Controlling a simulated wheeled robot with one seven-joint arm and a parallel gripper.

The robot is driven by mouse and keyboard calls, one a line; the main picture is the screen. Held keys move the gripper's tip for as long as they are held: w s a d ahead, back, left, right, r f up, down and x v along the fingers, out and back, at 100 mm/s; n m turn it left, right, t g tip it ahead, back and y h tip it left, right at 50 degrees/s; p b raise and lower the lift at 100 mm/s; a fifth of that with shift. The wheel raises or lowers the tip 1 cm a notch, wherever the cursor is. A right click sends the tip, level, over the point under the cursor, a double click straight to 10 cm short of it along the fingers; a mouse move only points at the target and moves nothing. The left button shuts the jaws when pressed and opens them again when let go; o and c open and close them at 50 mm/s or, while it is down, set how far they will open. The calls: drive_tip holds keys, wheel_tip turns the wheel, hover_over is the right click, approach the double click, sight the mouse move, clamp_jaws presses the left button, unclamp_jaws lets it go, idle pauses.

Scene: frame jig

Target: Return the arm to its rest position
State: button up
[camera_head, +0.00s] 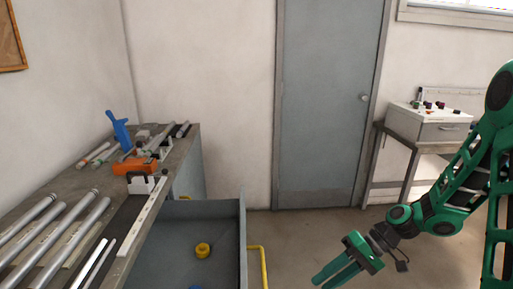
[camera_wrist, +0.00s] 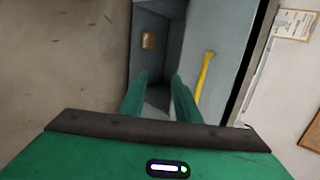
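My green arm (camera_head: 440,212) hangs at the right of the head view, bent downward to the left. My gripper (camera_head: 326,281) is low over the floor, to the right of the grey bin and apart from it. In the wrist view my gripper (camera_wrist: 160,84) shows two green fingers with a clear gap between them. It is open and nothing is between the fingers. The fingertips reach the bottom edge of the head view.
A workbench (camera_head: 60,185) with metal tubes and an orange tool (camera_head: 135,166) runs along the left. A grey bin (camera_head: 243,225) holds a yellow round part (camera_head: 202,250). A side table (camera_head: 403,146) stands back right, beside a door (camera_head: 325,110).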

drive_tip(key=s+d+r+m+t+h, duration=0.1)
drive_tip(key=s+d+r+m+h, duration=0.2)
drive_tip(key=s+d+r, duration=0.4)
drive_tip(key=s+d+r+m+t+h, duration=0.1)
drive_tip(key=s+d+r+m+h, duration=0.3)
drive_tip(key=s+d, duration=0.8)
wheel_tip(320, 180, up, 4)
drive_tip(key=d+h, duration=0.2)
drive_tip(key=shift+s+d+r+h, duration=0.15)
drive_tip(key=shift+s+d+h, duration=0.15)
